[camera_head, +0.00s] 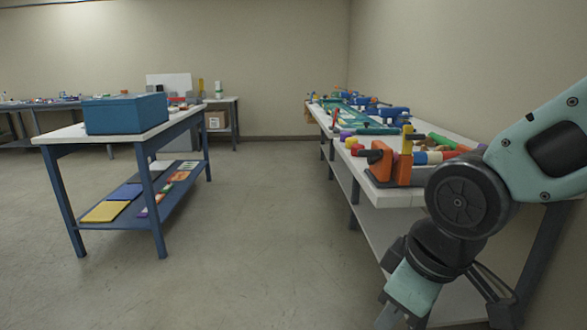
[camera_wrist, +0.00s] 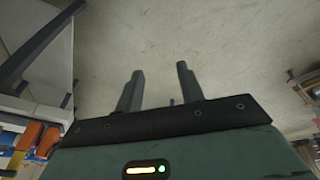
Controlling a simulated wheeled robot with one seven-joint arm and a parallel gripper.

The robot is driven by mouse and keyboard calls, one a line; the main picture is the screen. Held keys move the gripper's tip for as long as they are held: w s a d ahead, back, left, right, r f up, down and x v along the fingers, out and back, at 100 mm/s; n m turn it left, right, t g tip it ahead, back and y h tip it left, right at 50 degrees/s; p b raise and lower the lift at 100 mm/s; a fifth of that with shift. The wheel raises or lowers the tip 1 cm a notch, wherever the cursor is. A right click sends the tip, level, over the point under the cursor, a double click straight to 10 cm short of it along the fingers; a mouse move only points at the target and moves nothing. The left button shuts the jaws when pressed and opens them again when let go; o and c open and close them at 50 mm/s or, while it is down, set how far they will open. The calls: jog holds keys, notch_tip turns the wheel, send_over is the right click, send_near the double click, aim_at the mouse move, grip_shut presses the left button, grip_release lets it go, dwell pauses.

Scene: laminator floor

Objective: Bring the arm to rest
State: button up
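My arm is folded at the right of the head view, with its large dark joint in front of the right-hand table's near end.
A long white-topped table (camera_head: 392,196) stands along the right wall, close to my arm, crowded with tools and an orange object (camera_head: 377,160). At left, a blue-legged table (camera_head: 60,136) carries a blue box (camera_head: 126,114). The floor (camera_head: 270,230) between is clear.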

jog(key=s+f+m+g+h, duration=0.1)
jog(key=s+f+m+g, duration=0.15)
jog(key=s, duration=0.95)
notch_tip(320, 180, up, 15)
jog(key=w+p, duration=0.1)
jog(key=p, duration=1.3)
jog(key=shift+w+f, duration=0.15)
jog(key=shift+f, duration=0.05)
jog(key=shift+d+n, duration=0.2)
jog(key=shift+n, duration=0.05)
